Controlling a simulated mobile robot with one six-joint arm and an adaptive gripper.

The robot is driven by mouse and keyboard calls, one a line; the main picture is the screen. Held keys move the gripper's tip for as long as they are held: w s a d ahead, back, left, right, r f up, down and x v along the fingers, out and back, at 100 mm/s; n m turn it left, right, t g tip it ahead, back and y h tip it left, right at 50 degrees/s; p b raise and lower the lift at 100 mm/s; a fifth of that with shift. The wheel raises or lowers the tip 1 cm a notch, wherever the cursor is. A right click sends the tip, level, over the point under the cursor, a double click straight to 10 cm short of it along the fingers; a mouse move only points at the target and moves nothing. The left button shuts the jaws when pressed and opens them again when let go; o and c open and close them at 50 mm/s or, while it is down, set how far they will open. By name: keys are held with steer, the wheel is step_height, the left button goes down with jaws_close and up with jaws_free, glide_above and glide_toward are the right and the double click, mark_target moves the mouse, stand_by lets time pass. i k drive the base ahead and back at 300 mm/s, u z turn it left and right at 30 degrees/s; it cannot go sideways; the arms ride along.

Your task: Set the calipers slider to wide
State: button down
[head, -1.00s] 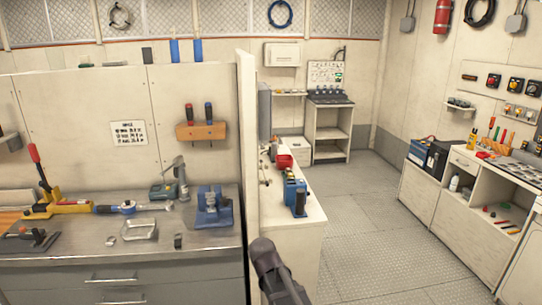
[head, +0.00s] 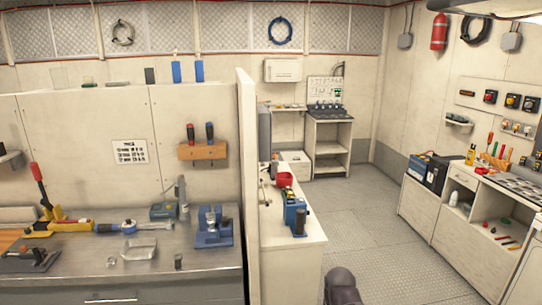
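I cannot pick out the calipers or their slider in the head view; the small items on the benches are too small to tell apart. A dark rounded part of my arm shows at the bottom edge, right of the middle. My gripper is not in view.
A grey-topped bench (head: 60,266) at the left holds a blue vise (head: 213,228), a clear tray (head: 138,249) and tools. White cabinets (head: 425,210) stand right. The floor (head: 375,240) between is clear.

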mark_target(26, 253)
steer(key=u, duration=4.85)
steer(key=i, duration=0.1)
steer(key=z, duration=3.15)
steer(key=i, duration=0.6)
steer(key=u, duration=0.2)
steer(key=k, duration=0.55)
